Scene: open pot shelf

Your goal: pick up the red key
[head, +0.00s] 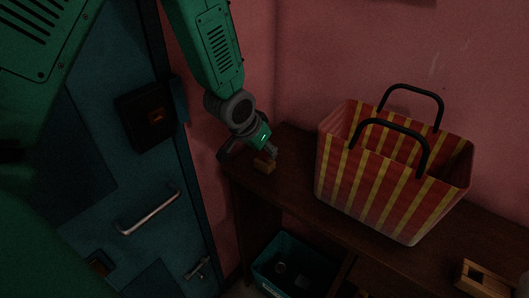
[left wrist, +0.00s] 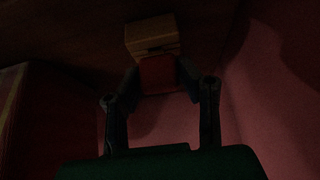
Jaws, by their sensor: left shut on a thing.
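The red key (left wrist: 158,75) shows in the left wrist view as a dark red block between my left gripper's fingertips (left wrist: 156,82). My left gripper is shut on it. The key's far end meets a small wooden block (left wrist: 152,36); I cannot tell whether it sits in that block or only in front of it. In the head view my left gripper (head: 267,155) is low over the left end of the dark shelf top, at the small wooden block (head: 264,166). The key is hidden there. My right gripper is not seen.
A red and yellow striped bag (head: 372,190) with black handles stands on the dark wooden shelf (head: 295,196), right of my gripper. A wooden piece with an opening (head: 484,280) lies at the lower right. A teal bin (head: 262,279) is below. A blue door (head: 150,190) is at left.

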